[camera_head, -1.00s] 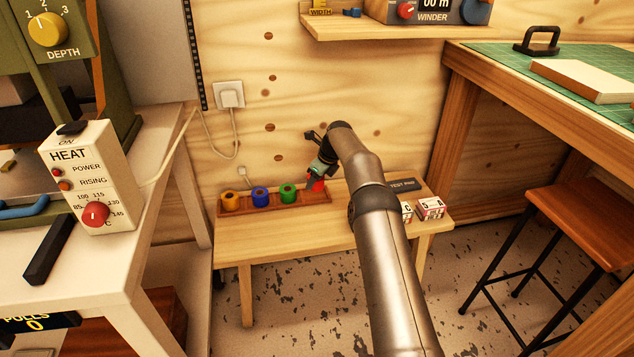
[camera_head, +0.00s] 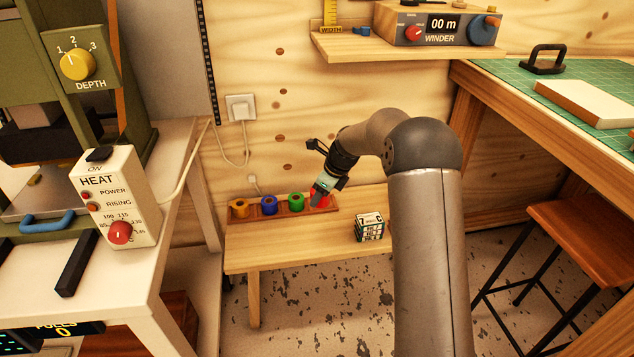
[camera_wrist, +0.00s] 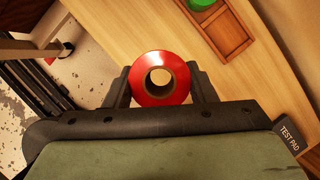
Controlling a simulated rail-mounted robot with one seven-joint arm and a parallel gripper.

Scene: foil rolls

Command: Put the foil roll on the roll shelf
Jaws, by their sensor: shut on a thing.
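My gripper (camera_wrist: 160,92) is shut on a red foil roll (camera_wrist: 143,92), with one black finger on each side; the roll's open core faces the wrist camera. In the head view the red roll (camera_head: 319,198) shows under my gripper (camera_head: 320,194), by the right end of a low wooden roll shelf (camera_head: 274,214). In the wrist view the shelf (camera_wrist: 222,35) has an empty compartment beside the green roll (camera_wrist: 200,3). The held roll is apart from that compartment in this view; its height is unclear.
The shelf lies on a wooden bench (camera_head: 270,249) against the plywood wall. A small box stack (camera_head: 369,227) stands on the bench to the right. A test pad (camera_wrist: 290,135) lies at the wrist view's right edge. A stool (camera_head: 580,238) is farther right.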

